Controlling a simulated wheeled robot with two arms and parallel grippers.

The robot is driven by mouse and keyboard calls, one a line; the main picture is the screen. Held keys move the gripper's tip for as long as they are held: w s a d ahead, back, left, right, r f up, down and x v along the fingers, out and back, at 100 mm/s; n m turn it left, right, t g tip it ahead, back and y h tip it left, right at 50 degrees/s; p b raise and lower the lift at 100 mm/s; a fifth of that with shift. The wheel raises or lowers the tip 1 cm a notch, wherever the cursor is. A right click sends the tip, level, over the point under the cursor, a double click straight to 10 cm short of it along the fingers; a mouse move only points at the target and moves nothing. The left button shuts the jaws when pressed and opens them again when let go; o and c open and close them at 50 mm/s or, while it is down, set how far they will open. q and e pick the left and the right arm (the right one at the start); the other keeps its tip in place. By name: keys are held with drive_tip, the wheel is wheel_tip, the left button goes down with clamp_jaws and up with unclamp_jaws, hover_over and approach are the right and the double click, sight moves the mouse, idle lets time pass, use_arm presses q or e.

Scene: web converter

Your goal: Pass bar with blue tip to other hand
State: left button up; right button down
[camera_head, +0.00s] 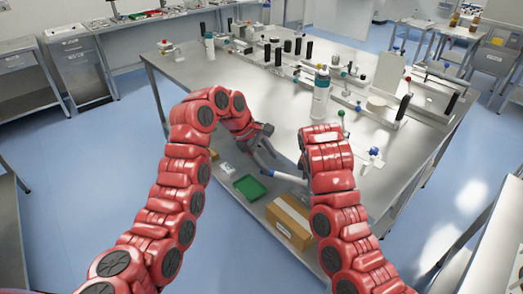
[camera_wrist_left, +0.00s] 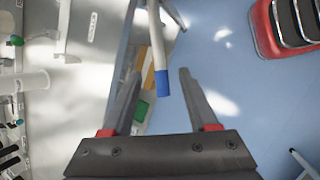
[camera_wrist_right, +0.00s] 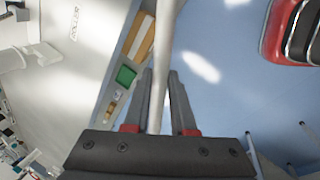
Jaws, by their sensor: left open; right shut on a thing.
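The bar is pale, with a blue tip (camera_wrist_left: 162,82) at one end. In the left wrist view its shaft (camera_wrist_left: 155,40) comes in from the top and the tip is between my left fingertips, apart from both fingers. My left gripper (camera_wrist_left: 160,76) is open and empty. In the right wrist view the bar (camera_wrist_right: 162,50) runs between the fingers of my right gripper (camera_wrist_right: 160,76), which is shut on it. In the head view the bar (camera_head: 288,178) spans from near my left gripper (camera_head: 268,158) to my right arm, which hides the right gripper.
A metal table (camera_head: 185,68) with bottles, small parts and fixtures stands ahead. A green tray (camera_head: 250,187) and a cardboard box (camera_head: 290,222) sit on its lower shelf, below my grippers. The blue floor (camera_head: 85,190) is open at the left.

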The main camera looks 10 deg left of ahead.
sight(279, 174)
use_arm(q)
drive_tip(key=x, duration=0.7)
drive_tip(key=shift+w+d, duration=0.1)
clamp_jaws()
use_arm(e)
drive_tip(key=c, duration=0.7)
unclamp_jaws()
drive_tip(key=shift+o, duration=0.2)
drive_tip(key=shift+r, duration=0.1)
